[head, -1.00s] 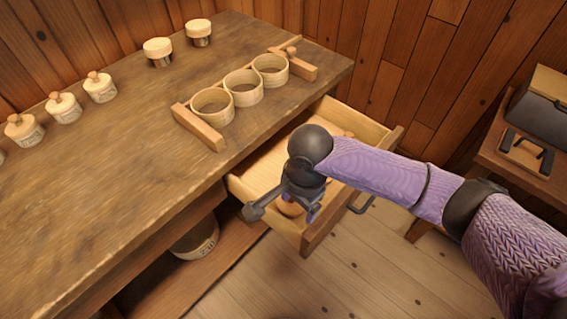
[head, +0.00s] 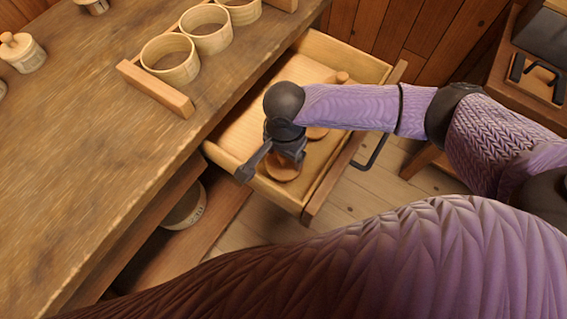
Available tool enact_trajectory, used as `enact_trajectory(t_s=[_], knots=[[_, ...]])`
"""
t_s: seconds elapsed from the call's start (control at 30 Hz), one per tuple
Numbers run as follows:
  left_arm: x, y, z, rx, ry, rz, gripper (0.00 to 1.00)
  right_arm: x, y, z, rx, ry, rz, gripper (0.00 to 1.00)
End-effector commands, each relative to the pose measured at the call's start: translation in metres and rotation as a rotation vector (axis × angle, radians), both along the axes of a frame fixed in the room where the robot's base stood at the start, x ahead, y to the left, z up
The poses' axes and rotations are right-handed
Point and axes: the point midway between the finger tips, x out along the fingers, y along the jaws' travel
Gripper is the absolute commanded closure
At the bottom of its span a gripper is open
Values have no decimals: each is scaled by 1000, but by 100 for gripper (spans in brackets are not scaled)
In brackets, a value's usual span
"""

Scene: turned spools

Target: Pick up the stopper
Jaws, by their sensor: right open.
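An open wooden drawer (head: 316,207) sticks out from under the workbench. Inside it, a round light-wood piece (head: 282,171), which may be the stopper, lies near the front left. My right gripper (head: 288,158) points down right above it, open, and hides part of it. I cannot tell whether the fingers touch it. Another rounded wooden piece (head: 317,132) shows partly behind the gripper. My left gripper is out of view.
The workbench (head: 85,130) holds a rack of round wooden rings (head: 170,60) and a lidded jar (head: 22,52). A container (head: 184,207) sits on the shelf below. A dark drawer handle (head: 372,153) juts out. A side table (head: 495,75) stands right.

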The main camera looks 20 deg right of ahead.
Motion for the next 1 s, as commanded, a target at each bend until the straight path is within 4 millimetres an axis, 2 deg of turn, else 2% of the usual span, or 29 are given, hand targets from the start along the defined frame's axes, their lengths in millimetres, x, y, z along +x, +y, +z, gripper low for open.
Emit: enact_trajectory(t_s=[0.03,0.23,0.27,0.6,0.63,0.93,1.0], knots=[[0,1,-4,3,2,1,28,0,0,-6,-1,1,1,20],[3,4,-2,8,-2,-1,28,0,0,-4,0,-1,1,20],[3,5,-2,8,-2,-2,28,0,0,-4,0,-1,1,24],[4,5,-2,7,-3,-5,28,0,0,-4,0,0,1,96],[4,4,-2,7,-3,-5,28,0,0,-4,0,0,1,100],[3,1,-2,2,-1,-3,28,0,0,-3,1,-1,1,100],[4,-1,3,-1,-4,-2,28,0,0,4,0,-2,0,100]])
